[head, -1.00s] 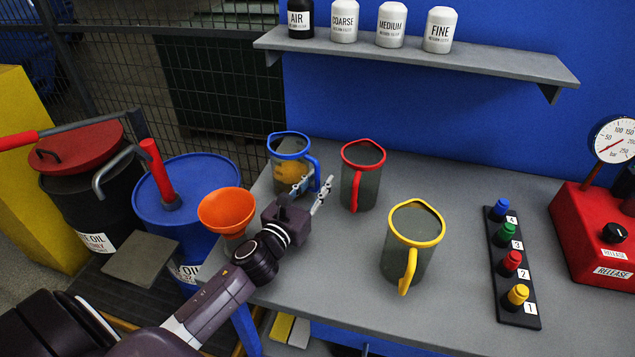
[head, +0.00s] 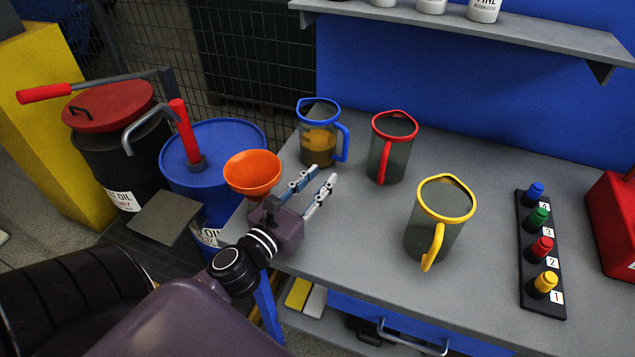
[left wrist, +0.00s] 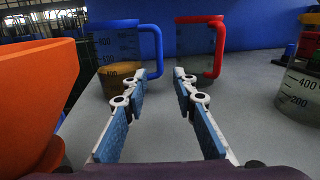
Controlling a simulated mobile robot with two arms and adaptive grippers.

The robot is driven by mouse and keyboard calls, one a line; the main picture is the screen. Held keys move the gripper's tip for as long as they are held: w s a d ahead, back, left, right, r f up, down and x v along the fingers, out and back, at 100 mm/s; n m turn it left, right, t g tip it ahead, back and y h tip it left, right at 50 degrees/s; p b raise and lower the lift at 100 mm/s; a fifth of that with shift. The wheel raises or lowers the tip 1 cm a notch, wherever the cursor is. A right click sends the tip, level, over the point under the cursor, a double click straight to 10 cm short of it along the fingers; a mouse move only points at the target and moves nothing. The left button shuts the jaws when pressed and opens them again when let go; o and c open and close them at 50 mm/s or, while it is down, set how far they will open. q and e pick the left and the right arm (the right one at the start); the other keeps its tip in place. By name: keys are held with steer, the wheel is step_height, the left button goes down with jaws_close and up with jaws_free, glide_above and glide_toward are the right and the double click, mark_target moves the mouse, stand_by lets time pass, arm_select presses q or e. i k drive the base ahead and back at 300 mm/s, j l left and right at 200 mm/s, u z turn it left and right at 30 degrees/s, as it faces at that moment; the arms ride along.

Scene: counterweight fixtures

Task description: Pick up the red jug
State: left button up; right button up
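The red jug (head: 395,150), clear grey with a red rim and red handle, stands upright on the grey bench. It also shows in the left wrist view (left wrist: 197,45), ahead and right of centre, with its handle on the right there. My left gripper (head: 323,177) is open and empty, low over the bench, in front and to the left of the red jug and apart from it. The blue jug (head: 319,148), holding amber liquid, stands just beyond the left fingers. My right gripper is in neither view.
The yellow jug (head: 430,235) stands to the right on the bench (head: 350,225). An orange funnel (head: 252,172) is close left of my left gripper. A button strip (head: 541,255) and red gauge box (head: 612,225) are further right. Bare bench lies between gripper and red jug.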

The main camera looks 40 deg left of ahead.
mark_target(394, 132)
steer(key=k, duration=1)
